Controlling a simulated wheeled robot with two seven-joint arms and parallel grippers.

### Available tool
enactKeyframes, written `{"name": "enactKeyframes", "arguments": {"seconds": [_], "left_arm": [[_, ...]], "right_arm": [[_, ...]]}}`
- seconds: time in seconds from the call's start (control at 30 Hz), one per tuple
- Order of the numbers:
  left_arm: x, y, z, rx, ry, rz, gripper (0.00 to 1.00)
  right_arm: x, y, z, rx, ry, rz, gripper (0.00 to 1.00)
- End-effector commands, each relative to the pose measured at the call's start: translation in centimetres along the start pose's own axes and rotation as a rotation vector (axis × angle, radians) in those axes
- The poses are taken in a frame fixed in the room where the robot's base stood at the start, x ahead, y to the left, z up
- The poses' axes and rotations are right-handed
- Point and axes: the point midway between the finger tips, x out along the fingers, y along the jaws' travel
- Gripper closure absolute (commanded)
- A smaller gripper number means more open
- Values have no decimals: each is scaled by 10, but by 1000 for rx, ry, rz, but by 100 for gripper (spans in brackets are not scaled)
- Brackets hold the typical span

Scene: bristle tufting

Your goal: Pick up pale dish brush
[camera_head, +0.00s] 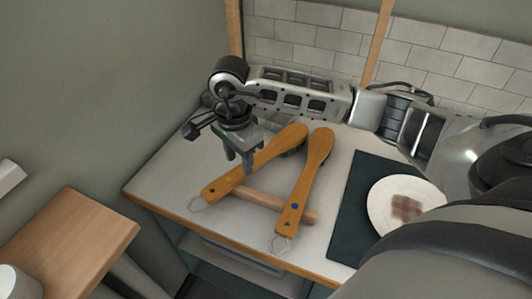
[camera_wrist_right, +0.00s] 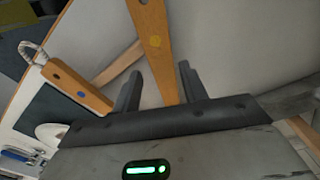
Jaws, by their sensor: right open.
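Two long wooden-handled brushes lie on the pale worktop, both orange-brown; I cannot tell which the task calls pale. The left brush (camera_head: 270,149) slants, its handle end with a wire loop at lower left. The right brush (camera_head: 309,170) has a blue dot near its loop. My right gripper (camera_head: 239,161) is open, pointing down over the left brush's handle. In the right wrist view this handle (camera_wrist_right: 153,35), with a yellow dot, runs between the open fingers (camera_wrist_right: 159,88); contact is not clear. The blue-dotted handle (camera_wrist_right: 75,88) is to the left there. The bristles are mostly hidden.
A wooden rod (camera_head: 262,200) lies across between the two handles. A dark mat (camera_head: 348,222) with a white plate (camera_head: 379,205) bearing a brown patch is at right. A tiled wall (camera_head: 310,30) stands behind. A lower wooden surface (camera_head: 75,238) is at left.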

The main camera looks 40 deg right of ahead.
Motion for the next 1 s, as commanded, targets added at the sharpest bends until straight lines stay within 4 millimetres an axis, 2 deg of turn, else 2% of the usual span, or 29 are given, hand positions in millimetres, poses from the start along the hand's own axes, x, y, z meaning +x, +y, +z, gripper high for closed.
{"name": "enactKeyframes", "arguments": {"seconds": [0.23,0.5,0.8,0.87,0.93,0.97,1.0], "left_arm": [[-1,0,-3,4,0,-1,49],[-2,-2,-4,10,-5,-5,49],[-1,-2,-3,10,-6,-6,49],[-1,-2,-3,10,-5,-6,49],[-1,-2,-4,10,-4,-7,49],[-1,-2,-4,9,-3,-7,49],[-1,-2,-5,9,-3,-7,49]], "right_arm": [[18,0,-1,1,-2,2,57],[56,-1,-4,1,-3,2,57],[62,-2,-4,-1,-2,-1,57],[62,-2,-4,-1,-2,-1,71],[61,-2,-4,0,-2,-1,90],[61,-2,-4,0,-2,-1,96],[61,-2,-4,0,-2,-1,96]]}}
